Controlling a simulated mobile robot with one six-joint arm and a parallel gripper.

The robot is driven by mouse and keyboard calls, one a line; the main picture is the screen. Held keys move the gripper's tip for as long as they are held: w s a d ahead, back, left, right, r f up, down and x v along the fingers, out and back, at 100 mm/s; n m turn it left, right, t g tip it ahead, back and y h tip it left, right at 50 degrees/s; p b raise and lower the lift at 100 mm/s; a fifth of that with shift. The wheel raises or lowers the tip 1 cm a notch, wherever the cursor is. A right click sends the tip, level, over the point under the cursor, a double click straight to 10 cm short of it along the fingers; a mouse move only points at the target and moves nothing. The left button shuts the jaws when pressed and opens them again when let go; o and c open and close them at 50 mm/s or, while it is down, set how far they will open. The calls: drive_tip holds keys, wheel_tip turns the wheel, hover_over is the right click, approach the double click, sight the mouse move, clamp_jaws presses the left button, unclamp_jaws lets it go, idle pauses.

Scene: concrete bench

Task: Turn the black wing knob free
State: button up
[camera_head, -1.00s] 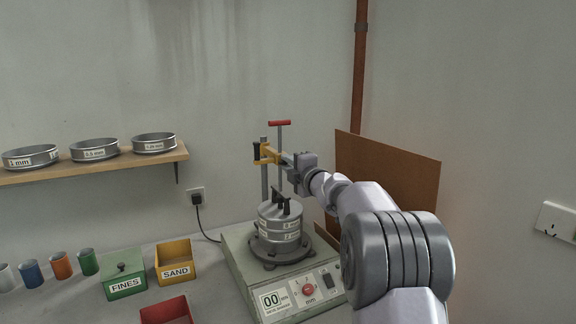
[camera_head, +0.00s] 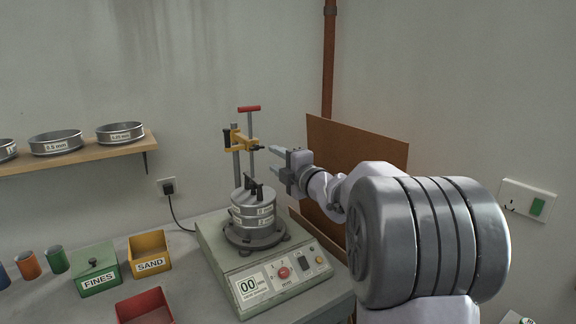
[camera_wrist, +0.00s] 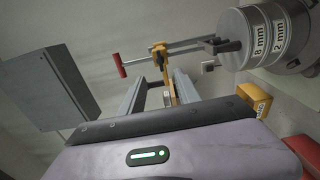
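A black winged piece (camera_head: 253,188) stands on the lid of a round metal sieve stack (camera_head: 252,217); it also shows in the wrist view (camera_wrist: 228,46). I cannot tell for certain which one is the wing knob. My gripper (camera_head: 274,160) is right of the clamp, apart from it and from the lid. In the wrist view its fingers (camera_wrist: 162,82) are spread and empty, with the yellow clamp (camera_wrist: 160,52) beyond them.
The stack stands on a shaker base (camera_head: 262,262) with a red knob (camera_head: 284,272). A red T-handle (camera_head: 249,109) tops one rod. Green (camera_head: 97,268), yellow (camera_head: 150,250) and red (camera_head: 145,305) boxes stand left. A brown board (camera_head: 355,160) leans behind my arm.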

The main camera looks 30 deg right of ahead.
drive_tip(key=s, duration=0.6)
drive_tip(key=shift+s+p, duration=0.35)
drive_tip(key=shift+s, duration=0.05)
drive_tip(key=shift+d, duration=0.1)
drive_tip(key=s+a+f+m+g, duration=0.4)
drive_tip(key=s+a+m, duration=0.3)
drive_tip(key=s, duration=0.4)
drive_tip(key=s+a+f+m+g+y, duration=0.1)
drive_tip(key=s+a+f+m+g, duration=0.3)
drive_tip(key=s+a+f+m, duration=0.2)
drive_tip(key=s+a+f+m+g, duration=0.4)
drive_tip(key=s+a+m, duration=0.6)
drive_tip(key=s+a, duration=0.3)
drive_tip(key=s+f, duration=0.1)
drive_tip(key=s, duration=0.1)
drive_tip(key=shift+s, duration=0.3)
